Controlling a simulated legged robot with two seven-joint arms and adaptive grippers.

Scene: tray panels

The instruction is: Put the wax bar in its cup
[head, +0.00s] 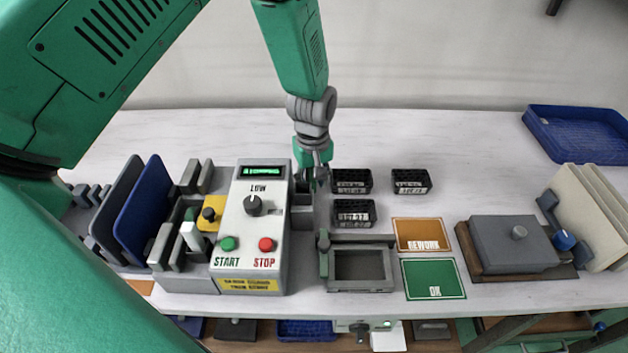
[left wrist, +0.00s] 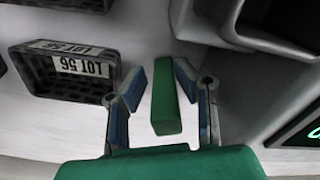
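My left gripper (head: 312,176) points down at the table, just right of the grey control box (head: 252,225). In the left wrist view, a green bar (left wrist: 166,105), which I take for the wax bar, stands between its two fingers (left wrist: 165,95). The fingers are apart, with a visible gap between the left finger and the bar. The bar is hidden or too small to tell in the head view. Several dark bins with LOT labels, one of them this bin (head: 352,181), stand right of the gripper; I cannot tell which thing is the cup. My right gripper is out of view.
A grey open tray fixture (head: 360,286) stands in front. An orange REWORK panel (head: 424,235) and a green OK panel (head: 433,279) lie beside it. A grey lidded block (head: 512,246) and a blue crate (head: 577,134) are at the right. The table behind the bins is clear.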

